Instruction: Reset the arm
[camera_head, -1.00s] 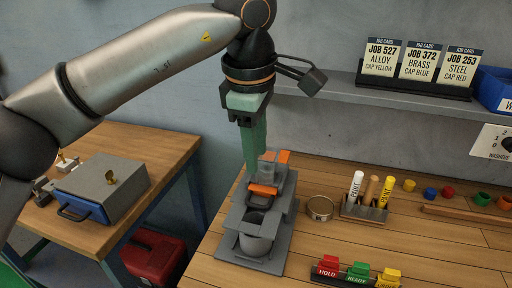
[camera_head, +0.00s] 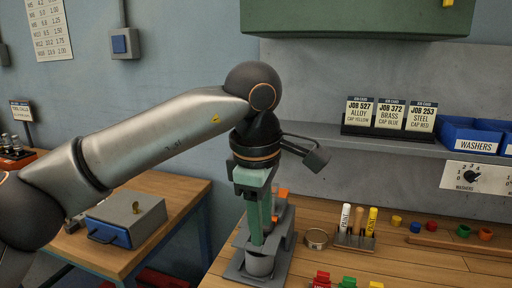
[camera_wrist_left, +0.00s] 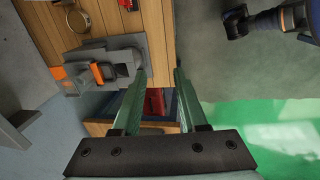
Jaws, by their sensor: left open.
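My left gripper (camera_head: 260,240) hangs from the arm coming in from the left, with its green fingers pointing down. In the head view it overlaps a grey fixture (camera_head: 284,240) with orange parts on the bench. In the left wrist view the gripper (camera_wrist_left: 162,76) has its two green fingers apart, with nothing between them. There the fixture (camera_wrist_left: 123,56) lies to the left of the fingertips, apart from them.
The wooden bench (camera_head: 400,262) holds a round tin (camera_head: 316,238), a marker rack (camera_head: 355,241) and coloured caps. A shelf (camera_head: 330,136) with job cards and blue bins runs behind. A side table (camera_head: 178,193) with a grey-blue box (camera_head: 128,215) stands left. A green cabinet (camera_head: 350,20) hangs above.

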